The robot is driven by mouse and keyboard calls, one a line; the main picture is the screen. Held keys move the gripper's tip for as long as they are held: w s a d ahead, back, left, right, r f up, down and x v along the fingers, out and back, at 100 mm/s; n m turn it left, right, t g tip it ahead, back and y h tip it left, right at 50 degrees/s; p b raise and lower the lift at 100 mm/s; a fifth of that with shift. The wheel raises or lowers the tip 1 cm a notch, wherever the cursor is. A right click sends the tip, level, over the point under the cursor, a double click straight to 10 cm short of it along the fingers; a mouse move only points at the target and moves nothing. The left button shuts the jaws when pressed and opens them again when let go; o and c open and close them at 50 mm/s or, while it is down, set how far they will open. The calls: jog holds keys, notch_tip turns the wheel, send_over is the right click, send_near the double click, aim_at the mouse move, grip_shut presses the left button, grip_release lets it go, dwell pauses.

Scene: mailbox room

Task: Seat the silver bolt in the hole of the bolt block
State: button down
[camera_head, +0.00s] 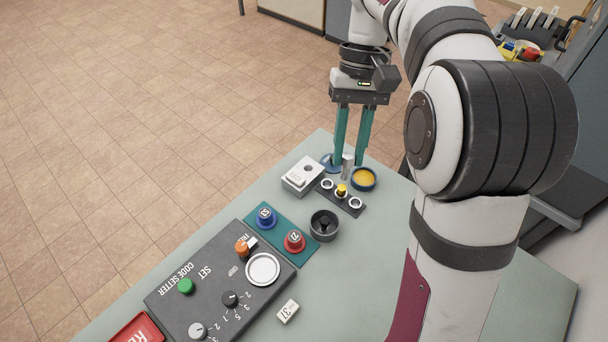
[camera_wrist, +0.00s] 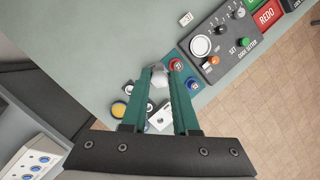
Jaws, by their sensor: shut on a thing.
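My gripper (camera_head: 351,160) points down above the far end of the table, its two teal fingers apart by about the width of what they hold. It is shut on the silver bolt (camera_head: 347,167), a light metal cylinder showing between the fingertips. In the wrist view a silver-grey shape, likely the bolt (camera_wrist: 159,77), sits between the fingertips (camera_wrist: 160,72). The pale bolt block (camera_head: 299,180), with a dark hole in its top, stands to the left of the gripper. In the wrist view the block (camera_wrist: 161,121) shows between the fingers. Whether the bolt's lower end touches anything is unclear.
Close by are a dark strip (camera_head: 349,206) with white rings and a yellow peg, a blue-rimmed yellow dish (camera_head: 364,179) and a dark cup (camera_head: 325,228). A teal plate (camera_head: 277,232) with blue and red knobs and the code setter panel (camera_head: 207,300) lie nearer.

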jog(key=w+a+f+n+t, duration=0.1)
jog(key=w+f+n, duration=0.1)
jog(key=w+f, duration=0.4)
jog(key=w+a+f+n+t, duration=0.1)
jog(key=w+a+f+n, duration=0.1)
jog(key=w+f, duration=0.4)
jog(key=w+a+f+n+t+h, duration=0.1)
jog(key=w+f+n, duration=0.1)
jog(key=w+f, duration=0.5)
jog(key=shift+a+f+t, duration=0.15)
jog(key=shift+f+t, duration=0.05)
jog(key=shift+f, duration=0.3)
jog(key=shift+a+f+t, duration=0.15)
jog(key=shift+f+t, duration=0.05)
jog(key=shift+f, duration=0.6)
jog(key=shift+f, duration=0.15)
jog(key=shift+f, duration=1)
jog(key=shift+c, duration=1.8)
grip_release()
